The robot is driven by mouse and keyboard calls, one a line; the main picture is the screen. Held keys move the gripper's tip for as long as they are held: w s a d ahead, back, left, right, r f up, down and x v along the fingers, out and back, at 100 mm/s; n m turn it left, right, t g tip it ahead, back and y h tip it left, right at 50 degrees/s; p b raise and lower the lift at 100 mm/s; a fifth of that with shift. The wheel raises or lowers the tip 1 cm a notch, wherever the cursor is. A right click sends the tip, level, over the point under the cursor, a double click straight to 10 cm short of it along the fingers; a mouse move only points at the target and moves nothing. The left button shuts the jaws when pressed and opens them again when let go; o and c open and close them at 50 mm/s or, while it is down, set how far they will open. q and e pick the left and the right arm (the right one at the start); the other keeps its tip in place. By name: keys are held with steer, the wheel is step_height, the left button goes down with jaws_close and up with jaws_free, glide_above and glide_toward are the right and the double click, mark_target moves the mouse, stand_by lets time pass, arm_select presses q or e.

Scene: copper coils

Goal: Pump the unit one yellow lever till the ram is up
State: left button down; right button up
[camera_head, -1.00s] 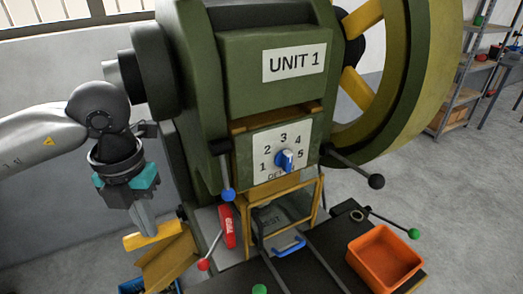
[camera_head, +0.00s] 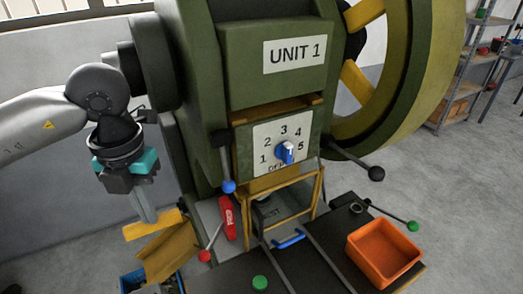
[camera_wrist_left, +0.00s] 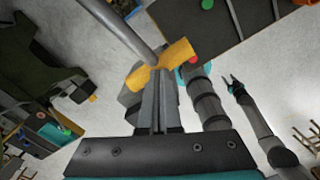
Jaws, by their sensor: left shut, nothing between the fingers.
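Unit one is the green press (camera_head: 235,95) with a "UNIT 1" label. A yellow lever end (camera_head: 152,225) shows at the press's lower left, above a yellow slanted piece. It also shows in the left wrist view (camera_wrist_left: 176,54), just beyond the fingers. My left gripper (camera_head: 148,218) points down with its fingers shut and empty, at the yellow lever end; I cannot tell whether they touch. The ram is not clearly visible behind the yellow guard frame (camera_head: 319,195), so its height is unclear. My right gripper (camera_wrist_left: 232,82) appears small in the wrist view, its jaws unclear.
A dial (camera_head: 285,152) and black-knobbed lever (camera_head: 376,173) are on the press front. A red-knobbed rod (camera_head: 204,255) and red handle (camera_head: 227,217) are near the left gripper. An orange bin (camera_head: 353,258) sits on the dark bed. A blue crate (camera_head: 131,281) is at lower left.

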arm_select(q)
steer(key=f+b, duration=0.1)
steer(key=w+f+b, duration=0.1)
steer(key=f+b, duration=0.1)
steer(key=w+a+f+b, duration=0.1)
steer(key=f+b, duration=0.1)
steer(key=shift+f, duration=0.2)
stand_by(0.4)
